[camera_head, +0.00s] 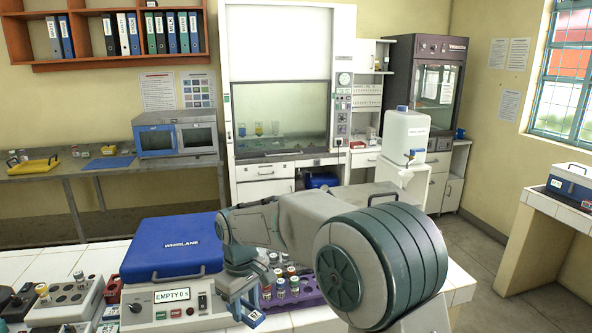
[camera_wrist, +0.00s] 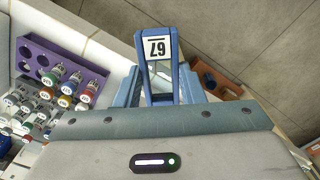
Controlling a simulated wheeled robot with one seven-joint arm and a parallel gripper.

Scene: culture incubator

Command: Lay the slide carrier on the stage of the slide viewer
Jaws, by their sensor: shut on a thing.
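My gripper (camera_head: 241,301) hangs low at the front edge of the white tiled bench, right of the blue-lidded device. In the wrist view its blue fingers (camera_wrist: 158,80) are shut on a small piece with a white number label, which I take to be the slide carrier (camera_wrist: 154,47). The label of this carrier also shows at the fingertips in the head view (camera_head: 254,319).
A blue-lidded device marked WHIRLANE (camera_head: 174,246) stands left of my gripper. A purple rack (camera_head: 309,297) with several capped vials is close behind it; the rack also shows in the wrist view (camera_wrist: 40,47). Grey blocks (camera_head: 68,297) crowd the bench's left end.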

